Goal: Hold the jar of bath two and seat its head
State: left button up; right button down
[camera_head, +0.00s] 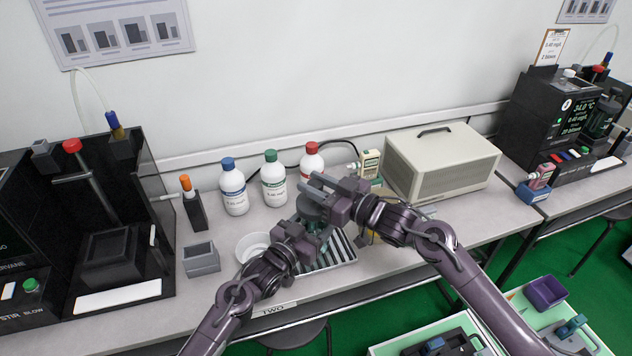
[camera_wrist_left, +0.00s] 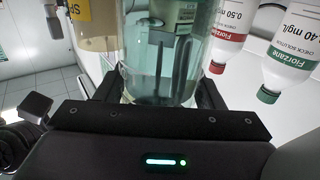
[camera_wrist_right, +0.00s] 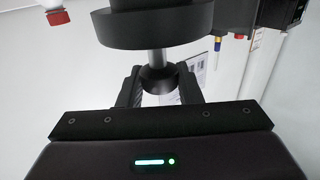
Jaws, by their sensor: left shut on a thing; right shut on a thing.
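My left gripper (camera_head: 308,238) is shut on the clear glass jar (camera_head: 322,246), low over the striped tray. In the left wrist view the jar (camera_wrist_left: 160,75) shows greenish liquid, with two dark rods visible in or through it. My right gripper (camera_head: 330,190) is shut on the dark round head (camera_head: 311,208), above the jar. In the right wrist view the head (camera_wrist_right: 155,25) is a wide black disc on a short metal stem, with a black knob between the fingers. The arms partly hide where head and jar meet, so I cannot tell whether they touch.
Bottles with blue (camera_head: 233,190), green (camera_head: 274,180) and red (camera_head: 311,160) caps stand behind. A white dish (camera_head: 250,247) is left of the jar, the striped tray (camera_head: 345,257) beneath. A beige case (camera_head: 440,160) stands right, a black stirrer unit (camera_head: 105,220) left.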

jog(key=shift+f, duration=0.7)
jog(key=c, duration=0.9)
grip_release()
jog(key=shift+f, duration=0.1)
jog(key=shift+c, duration=0.2)
pick_arm(q)
jog(key=o, duration=1.5)
jog(key=shift+c, duration=0.2)
pick_arm(e)
jog(key=v, duration=1.2)
pick_arm(q)
jog(key=shift+s, duration=0.1)
jog(key=v, duration=1.2)
